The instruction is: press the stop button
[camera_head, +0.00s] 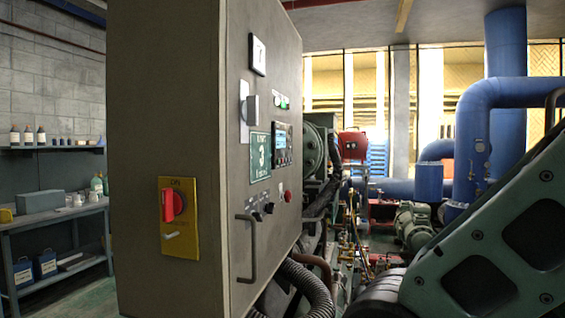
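A tall grey control cabinet (165,100) stands left of centre, with its front panel turned to the right and seen at a steep angle. A small round red button (288,195), which looks like the stop button, sits on that panel. Two small dark knobs or buttons (262,212) are to its left, and a display (282,142) is above it. Any lettering by the red button is too small to read. Nothing covers or touches the red button. My gripper is not in view.
A red rotary switch (172,205) on a yellow plate is on the cabinet's near side. A handle (247,248) sticks out from the front panel. Corrugated hoses (312,288) run below it. Blue pipes (480,110) and machinery fill the right. A workbench (55,213) stands at left.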

